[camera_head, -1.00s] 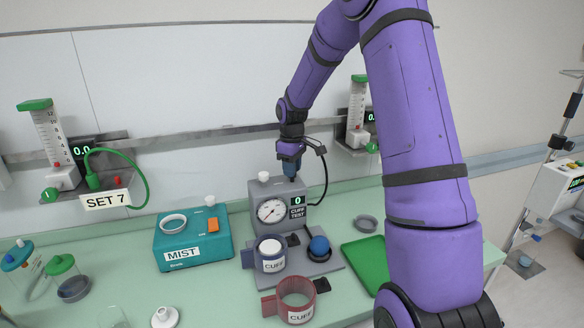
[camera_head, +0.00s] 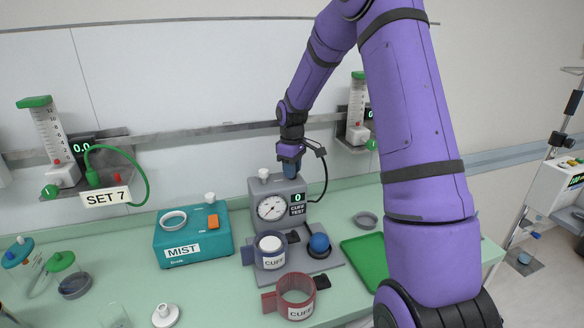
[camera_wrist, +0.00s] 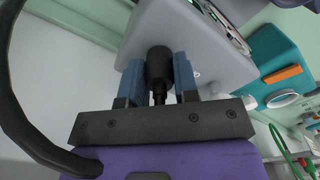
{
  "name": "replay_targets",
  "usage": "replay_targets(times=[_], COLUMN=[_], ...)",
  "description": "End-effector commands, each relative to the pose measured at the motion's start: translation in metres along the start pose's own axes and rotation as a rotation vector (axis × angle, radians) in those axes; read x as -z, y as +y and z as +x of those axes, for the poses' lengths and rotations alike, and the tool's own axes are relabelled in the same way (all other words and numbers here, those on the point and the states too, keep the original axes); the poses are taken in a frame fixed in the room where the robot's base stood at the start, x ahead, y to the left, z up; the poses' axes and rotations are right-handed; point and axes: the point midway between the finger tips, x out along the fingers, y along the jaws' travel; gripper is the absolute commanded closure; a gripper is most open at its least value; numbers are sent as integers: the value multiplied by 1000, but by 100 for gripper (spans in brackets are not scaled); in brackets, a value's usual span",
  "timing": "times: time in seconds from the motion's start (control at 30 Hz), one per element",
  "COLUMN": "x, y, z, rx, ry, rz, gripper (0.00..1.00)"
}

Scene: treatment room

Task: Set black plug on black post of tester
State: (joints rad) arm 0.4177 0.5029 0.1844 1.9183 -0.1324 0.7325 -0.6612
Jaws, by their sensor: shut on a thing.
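The grey tester (camera_head: 284,188) with a round gauge, marked CUFF TEST, stands at the back of the green bench. My gripper (camera_head: 290,174) is over the right part of its top. In the wrist view my gripper (camera_wrist: 159,80) has its blue fingers shut on the black plug (camera_wrist: 158,66). The plug's far end is at or very close to the tester's top (camera_wrist: 190,40); I cannot tell if it touches. The black post is not visible, hidden by the plug and fingers. A pale post (camera_head: 264,173) stands on the left of the tester's top.
A teal MIST box (camera_head: 192,252) stands left of the tester. A blue CUFF cup (camera_head: 270,255) and a blue ball (camera_head: 319,243) are in front of it, with a red CUFF cup (camera_head: 296,297) nearer. A green tray (camera_head: 368,257) lies to the right.

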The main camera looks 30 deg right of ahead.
Motion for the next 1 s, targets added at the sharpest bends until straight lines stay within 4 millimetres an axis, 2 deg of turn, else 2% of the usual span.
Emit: replay_targets(times=[0.87,0.9,1.0], x=[0,0,0], y=[0,0,0], z=[3,3,3], rx=[-1,-1,-1], ry=[0,0,0], rz=[0,0,0], gripper=[98,63,42])
